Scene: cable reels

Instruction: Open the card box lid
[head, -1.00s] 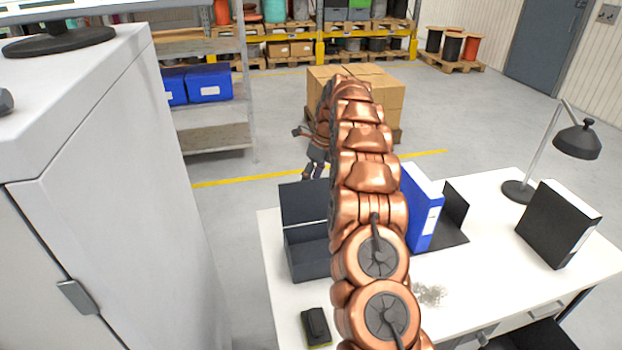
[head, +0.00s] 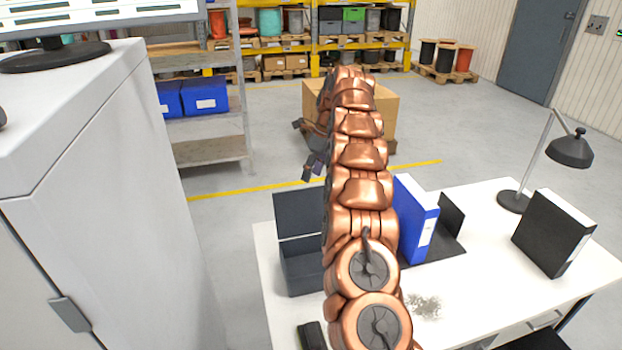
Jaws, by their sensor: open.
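The card box (head: 300,272) is a dark grey box on the left part of the white desk. Its lid (head: 300,212) stands raised, roughly upright along the far side. The box's right side is hidden behind my copper arm. My gripper (head: 305,150) is beyond and above the lid, pointing left, with its dark fingers spread apart. It appears empty and clear of the lid.
A blue binder (head: 416,222) stands right of my arm by a black bookend (head: 452,212). A black binder (head: 552,232) and a lamp (head: 570,150) stand farther right. A grey cabinet (head: 110,190) fills the left. A dark brush-like object (head: 311,336) lies in front.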

